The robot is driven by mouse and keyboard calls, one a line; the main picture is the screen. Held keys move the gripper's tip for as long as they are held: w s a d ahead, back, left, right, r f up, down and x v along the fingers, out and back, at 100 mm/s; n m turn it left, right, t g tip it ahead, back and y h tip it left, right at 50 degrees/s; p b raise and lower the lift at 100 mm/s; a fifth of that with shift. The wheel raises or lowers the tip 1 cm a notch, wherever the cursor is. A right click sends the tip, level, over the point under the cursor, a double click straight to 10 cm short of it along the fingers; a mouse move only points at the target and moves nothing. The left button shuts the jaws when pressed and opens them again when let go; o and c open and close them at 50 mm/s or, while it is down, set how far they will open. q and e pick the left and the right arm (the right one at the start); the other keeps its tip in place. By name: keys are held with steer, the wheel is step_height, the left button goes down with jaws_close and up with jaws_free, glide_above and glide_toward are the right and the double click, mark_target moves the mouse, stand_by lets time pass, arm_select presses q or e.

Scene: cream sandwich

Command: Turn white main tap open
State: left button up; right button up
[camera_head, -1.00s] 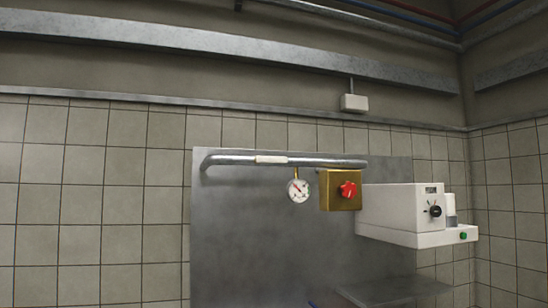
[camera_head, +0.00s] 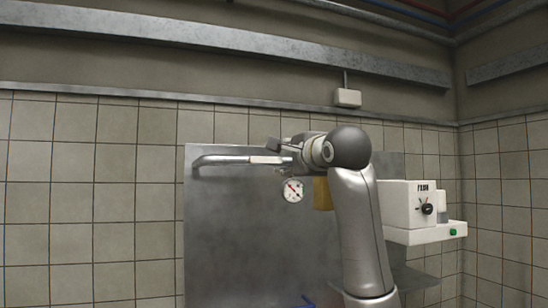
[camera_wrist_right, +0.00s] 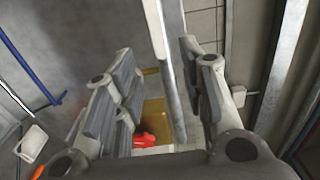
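The white tap piece (camera_head: 264,160) lies along the grey wall pipe (camera_head: 225,161) in the head view, level with it. My right gripper (camera_head: 283,147) is at the pipe, close to the right end of the white piece. In the right wrist view my right gripper (camera_wrist_right: 165,85) has its fingers spread apart, with the pipe (camera_wrist_right: 172,75) running between them. A white strip (camera_wrist_right: 154,28) shows on the pipe near the top of that view. I cannot tell whether the fingers touch anything. My left gripper is not in view.
A round gauge (camera_head: 292,190) hangs below the pipe. My right arm hides much of the brass box (camera_head: 322,193); its red knob (camera_wrist_right: 145,139) shows in the wrist view. A white machine (camera_head: 405,205) stands right of my arm. The metal panel (camera_head: 235,240) below is clear.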

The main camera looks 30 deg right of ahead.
mark_target(275, 161)
steer(key=p+x, duration=0.4)
steer(key=x, duration=0.3)
steer(key=shift+w+r, duration=0.1)
steer(key=shift+w, duration=0.3)
steer(key=shift+w+d+p, duration=0.2)
steer(key=shift+w+p, duration=0.2)
steer(key=shift+w, duration=0.3)
steer(key=shift+c, duration=0.3)
jaws_close()
